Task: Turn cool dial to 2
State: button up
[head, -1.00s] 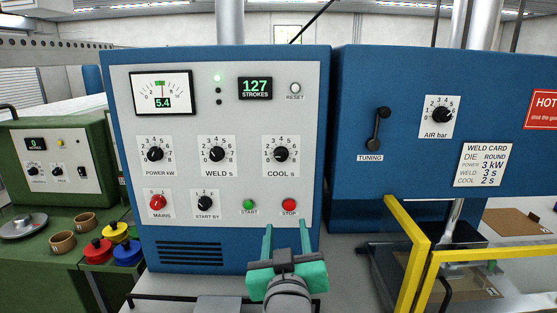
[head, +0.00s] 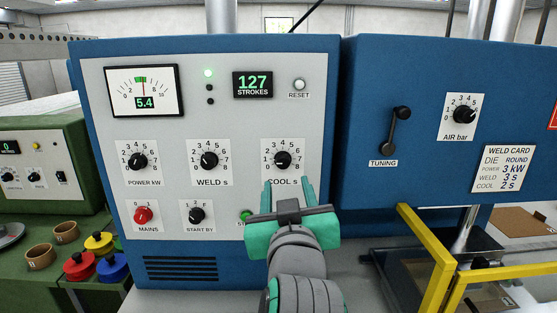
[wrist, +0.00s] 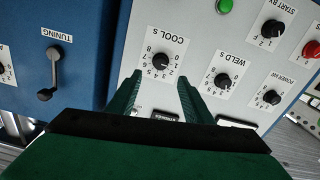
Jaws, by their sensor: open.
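The cool dial (head: 283,159) is a round black knob on a white numbered plate, at the right of the row of dials on the blue-framed panel. Its pointer setting is too small to read surely. My gripper (head: 288,192) has green fingers and is open and empty, just below and in front of this dial. The fingers partly cover the COOL s label. In the wrist view, which is turned upside down, the cool dial (wrist: 160,62) shows between and just beyond the fingertips (wrist: 160,80). I see no contact.
The weld dial (head: 209,160) and power dial (head: 138,161) are to the left. The start button (head: 246,215) is partly hidden by my gripper, and the stop button is hidden. A tuning crank (head: 395,130), weld card (head: 503,168) reading cool 2 s, and yellow guard rail (head: 430,255) are right.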

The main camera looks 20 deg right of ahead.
aim_at(283, 163)
jog(key=x, duration=1.1)
jog(key=shift+w, duration=0.2)
jog(key=c, duration=1.1)
